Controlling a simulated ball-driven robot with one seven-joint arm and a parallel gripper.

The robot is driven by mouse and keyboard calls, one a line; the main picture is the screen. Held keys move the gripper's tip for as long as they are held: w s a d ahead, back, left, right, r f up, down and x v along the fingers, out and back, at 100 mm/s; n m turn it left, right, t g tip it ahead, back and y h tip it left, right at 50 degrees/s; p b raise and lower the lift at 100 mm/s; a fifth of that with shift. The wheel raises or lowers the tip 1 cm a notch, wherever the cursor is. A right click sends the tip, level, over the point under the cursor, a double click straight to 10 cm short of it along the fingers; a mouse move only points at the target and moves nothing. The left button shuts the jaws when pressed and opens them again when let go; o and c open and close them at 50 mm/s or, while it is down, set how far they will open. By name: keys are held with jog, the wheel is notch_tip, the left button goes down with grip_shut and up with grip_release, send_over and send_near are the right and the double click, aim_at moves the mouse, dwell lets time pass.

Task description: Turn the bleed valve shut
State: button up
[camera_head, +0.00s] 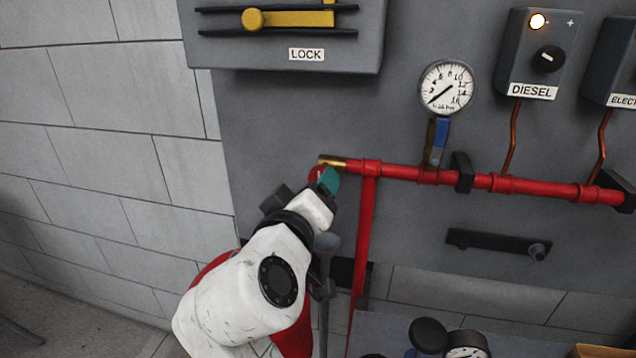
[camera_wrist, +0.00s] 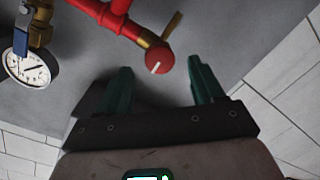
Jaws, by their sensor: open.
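The bleed valve is a round red knob (camera_wrist: 161,60) with a white line mark, at the end of the red pipe (camera_wrist: 110,15). In the wrist view it sits just beyond and between the tips of my green fingers. My gripper (camera_wrist: 159,70) is open, one finger on each side of the knob, with no clear contact. In the head view my gripper (camera_head: 328,181) is at the pipe's left end and covers most of the knob (camera_head: 315,172). A brass outlet (camera_head: 332,161) sticks out beside the knob.
A pressure gauge (camera_head: 446,87) with a blue lever valve (camera_head: 440,133) is mounted right of the bleed valve. A vertical red pipe (camera_head: 364,235) runs down close beside my arm. A grey LOCK panel (camera_head: 290,30) is above. The panel left of the knob is clear.

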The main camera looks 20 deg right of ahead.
jog(key=v, duration=0.5)
jog(key=shift+s+a, duration=0.1)
jog(key=shift+s, duration=0.05)
